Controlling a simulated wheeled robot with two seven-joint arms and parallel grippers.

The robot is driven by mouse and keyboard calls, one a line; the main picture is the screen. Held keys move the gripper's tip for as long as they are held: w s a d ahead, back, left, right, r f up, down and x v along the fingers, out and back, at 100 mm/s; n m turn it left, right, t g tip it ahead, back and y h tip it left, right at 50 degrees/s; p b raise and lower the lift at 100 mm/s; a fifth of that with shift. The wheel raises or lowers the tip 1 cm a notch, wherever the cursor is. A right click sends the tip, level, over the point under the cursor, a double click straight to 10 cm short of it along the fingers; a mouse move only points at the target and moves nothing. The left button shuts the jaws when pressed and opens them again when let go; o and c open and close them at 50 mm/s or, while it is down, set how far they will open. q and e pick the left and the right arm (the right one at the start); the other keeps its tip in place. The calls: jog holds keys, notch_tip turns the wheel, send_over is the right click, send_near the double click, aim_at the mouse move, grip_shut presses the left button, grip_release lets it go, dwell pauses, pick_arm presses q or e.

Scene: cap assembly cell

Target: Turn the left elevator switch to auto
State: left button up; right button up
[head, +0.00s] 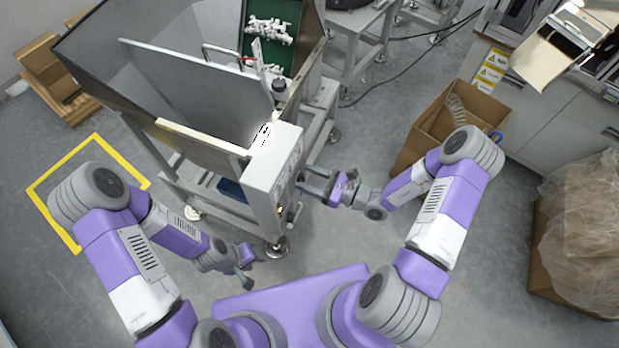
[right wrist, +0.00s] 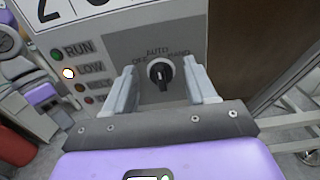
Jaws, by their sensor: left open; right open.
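The switch (right wrist: 160,73) is a round black knob on a grey panel (right wrist: 185,35) in the right wrist view. The labels OFF, AUTO and HAND curve over it, with AUTO at the top. The knob's handle looks roughly upright; its exact setting is hard to tell. My right gripper (right wrist: 163,78) is open, with one finger on each side of the knob and a gap visible. My left gripper (head: 246,268) is open and empty, low in front of the machine.
Lamps marked RUN (right wrist: 56,51) and LOW (right wrist: 68,73) sit left of the switch. The LOW lamp looks lit. A metal hopper (head: 185,85) stands behind the control box. A cardboard box (head: 425,125) stands to the right, near my right arm.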

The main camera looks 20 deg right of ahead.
jog(key=shift+d, duration=0.1)
jog(key=v, duration=0.7)
jog(key=shift+s+p, duration=0.15)
jog(key=shift+p, duration=0.25)
jog(key=shift+d, duration=0.15)
jog(key=s+a+f+n+g+h, duration=0.1)
jog(key=s+a+f+n+g, duration=0.35)
jog(key=s+g, duration=0.25)
jog(key=s+a+f+n+g+h, duration=0.1)
jog(key=s+a+f+n+g, duration=0.2)
jog(key=s+a+n+g, duration=0.3)
jog(key=s+d+f+n+g+h, duration=0.1)
jog(key=s+d+f+n+h, duration=0.2)
jog(key=f+n+h, duration=0.4)
jog(key=w+n+t, duration=0.1)
jog(key=w+r+n+t, duration=0.1)
jog(key=w+n, duration=0.1)
jog(key=w+n+t+h, duration=0.1)
jog(key=w+n, duration=0.1)
jog(key=shift+w+a+r+n, duration=0.1)
jog(key=shift+a+r+n, duration=0.15)
jog(key=shift+a+r, duration=0.1)
